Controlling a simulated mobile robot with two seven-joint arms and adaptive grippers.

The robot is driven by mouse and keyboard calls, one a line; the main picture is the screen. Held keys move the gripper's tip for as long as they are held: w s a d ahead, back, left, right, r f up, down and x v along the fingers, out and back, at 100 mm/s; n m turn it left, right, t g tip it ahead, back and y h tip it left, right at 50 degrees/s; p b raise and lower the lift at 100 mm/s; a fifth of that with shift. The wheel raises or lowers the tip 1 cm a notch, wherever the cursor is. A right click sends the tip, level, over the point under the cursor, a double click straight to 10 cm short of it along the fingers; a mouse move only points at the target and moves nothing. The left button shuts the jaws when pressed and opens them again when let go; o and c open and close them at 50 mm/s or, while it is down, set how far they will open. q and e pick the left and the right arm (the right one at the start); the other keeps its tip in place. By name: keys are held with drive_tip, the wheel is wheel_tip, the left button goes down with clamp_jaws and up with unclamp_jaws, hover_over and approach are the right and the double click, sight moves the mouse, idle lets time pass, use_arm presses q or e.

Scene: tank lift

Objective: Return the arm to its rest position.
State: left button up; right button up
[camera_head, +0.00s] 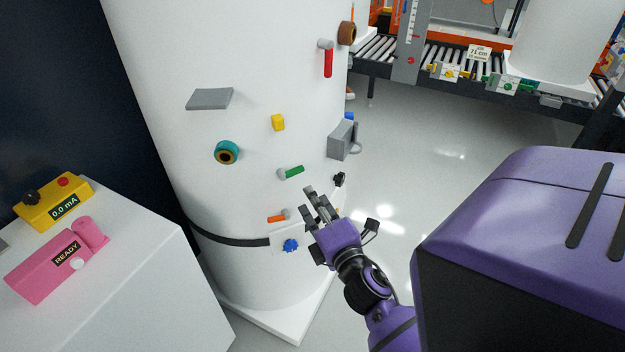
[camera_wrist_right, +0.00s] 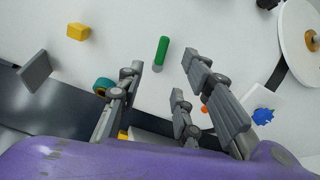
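My right gripper (camera_head: 318,203) is in front of the lower part of a large white tank (camera_head: 250,60), below a green handle (camera_head: 292,172). In the right wrist view its fingers (camera_wrist_right: 172,85) are spread apart with nothing between them. The green handle (camera_wrist_right: 162,50) shows beyond the fingertips, apart from them. My purple right forearm fills the lower right of the head view. My left gripper is in neither view.
The tank carries a yellow block (camera_head: 278,122), a teal ring port (camera_head: 227,152), a red lever (camera_head: 328,62), an orange handle (camera_head: 277,218) and a blue knob (camera_head: 290,245). A white cabinet (camera_head: 150,285) stands left with a pink device (camera_head: 58,262). Open floor (camera_head: 430,130) lies right; a roller conveyor (camera_head: 440,62) is behind.

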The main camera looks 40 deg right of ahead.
idle(0.4)
drive_tip(key=s+a+f+m+g+y+p, duration=0.1)
drive_tip(key=s+a+f+m+g, duration=0.15)
drive_tip(key=f+m, duration=0.35)
drive_tip(key=s+a+f+m+g+y+p, duration=0.1)
drive_tip(key=s+a+f+m, duration=0.3)
drive_tip(key=f+m, duration=0.2)
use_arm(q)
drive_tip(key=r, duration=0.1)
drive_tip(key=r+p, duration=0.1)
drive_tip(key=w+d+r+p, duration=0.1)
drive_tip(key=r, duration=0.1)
use_arm(e)
drive_tip(key=s+a+f+m+g+y, duration=0.1)
drive_tip(key=s+a+f, duration=0.3)
drive_tip(key=s, duration=0.6)
drive_tip(key=s+a+f+m+g+y, duration=0.2)
drive_tip(key=s+a+f+m+g, duration=0.1)
drive_tip(key=s+a, duration=0.4)
drive_tip(key=s+f+g, duration=0.1)
drive_tip(key=s+f, duration=0.1)
drive_tip(key=s, duration=0.1)
drive_tip(key=shift+f+m+y, duration=0.15)
drive_tip(key=shift+m+y, duration=0.15)
drive_tip(key=shift+m, duration=0.1)
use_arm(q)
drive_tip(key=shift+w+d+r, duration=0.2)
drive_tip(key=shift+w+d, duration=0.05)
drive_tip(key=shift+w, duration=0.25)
